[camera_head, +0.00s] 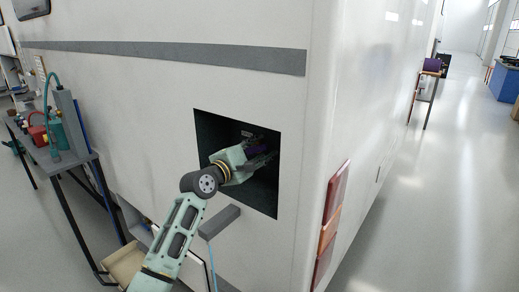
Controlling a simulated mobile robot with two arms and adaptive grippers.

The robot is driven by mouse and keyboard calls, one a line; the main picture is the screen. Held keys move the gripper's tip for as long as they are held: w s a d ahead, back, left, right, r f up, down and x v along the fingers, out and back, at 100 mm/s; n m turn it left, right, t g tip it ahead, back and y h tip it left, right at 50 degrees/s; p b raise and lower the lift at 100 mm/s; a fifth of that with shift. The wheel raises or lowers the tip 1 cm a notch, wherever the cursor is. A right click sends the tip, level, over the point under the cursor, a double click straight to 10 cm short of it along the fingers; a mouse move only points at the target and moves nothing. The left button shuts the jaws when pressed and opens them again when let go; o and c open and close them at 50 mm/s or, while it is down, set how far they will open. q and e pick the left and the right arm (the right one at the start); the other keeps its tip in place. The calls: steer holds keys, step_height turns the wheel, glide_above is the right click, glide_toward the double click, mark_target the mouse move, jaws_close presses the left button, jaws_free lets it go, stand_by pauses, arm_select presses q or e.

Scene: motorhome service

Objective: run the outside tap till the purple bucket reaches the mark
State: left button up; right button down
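My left gripper (262,158) reaches into a dark square recess (209,130) in the white motorhome's wall. A small dark purple thing (257,147) shows at its fingers. I cannot tell what it is, or whether the fingers hold it, touch it or are only in front of it. The gripper and shadow hide much of the recess. No outside tap, bucket or fill mark can be made out for certain. A small purple object (432,65) sits on a far stand, too small to identify. My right gripper is not in view.
A grey block (219,221) juts from the wall below the recess. A dark-legged bench (72,161) with green and red equipment stands at left. A beige tray (124,262) is low beside my arm. The floor at right (450,200) is clear.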

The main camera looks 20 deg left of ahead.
arm_select(q)
jaws_close()
steer(key=shift+f, duration=0.1)
stand_by(0.5)
steer(key=shift+s+d+f+m+b, duration=0.15)
steer(key=shift+f+m+b, duration=0.25)
steer(key=shift+m, duration=0.8)
steer(key=shift+d+f+m+b, duration=0.1)
steer(key=shift+f+m+b, duration=0.15)
steer(key=shift+m, duration=0.55)
steer(key=shift+f+m+b, duration=0.15)
steer(key=shift+f+m, duration=0.2)
steer(key=shift+m, duration=0.45)
jaws_free()
